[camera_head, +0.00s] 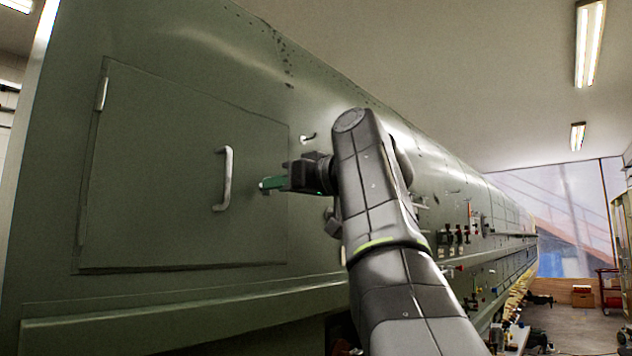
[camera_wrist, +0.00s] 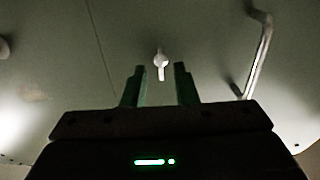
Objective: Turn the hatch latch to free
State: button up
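The hatch (camera_head: 160,170) is a flat green panel in the fuselage side, shut in its frame, with a pale bar handle (camera_head: 226,180). The handle also shows at the right of the wrist view (camera_wrist: 262,55). The latch (camera_wrist: 161,64), a small white piece with a round top and a short tab, lies ahead between my fingertips in the wrist view. In the head view I cannot make it out clearly beside my fingers. My gripper (camera_head: 270,184) has green fingers, near the hatch's right edge. In the wrist view my gripper (camera_wrist: 160,84) is open and empty, its fingers apart.
A small pale fitting (camera_head: 308,137) sticks out above my wrist, right of the hatch. A ledge (camera_head: 190,312) runs along the fuselage below the hatch. Several small fittings stud the skin farther right. A hatch seam (camera_wrist: 97,35) shows left of the latch.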

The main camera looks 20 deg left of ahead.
jog(key=b+v, duration=0.2)
jog(key=v, duration=1)
jog(key=shift+s, duration=0.1)
dwell(0.4)
jog(key=p+x, duration=0.2)
jog(key=x, duration=1.1)
dwell(0.3)
dwell(0.4)
jog(key=b+v, duration=0.2)
jog(key=v, duration=1.1)
jog(key=w+a+m+p, duration=0.5)
jog(key=a+m, duration=0.4)
jog(key=a, duration=0.3)
jog(key=shift+w+a+p, duration=0.15)
jog(key=shift+a+p, duration=0.2)
jog(key=shift+p, duration=0.25)
dwell(0.5)
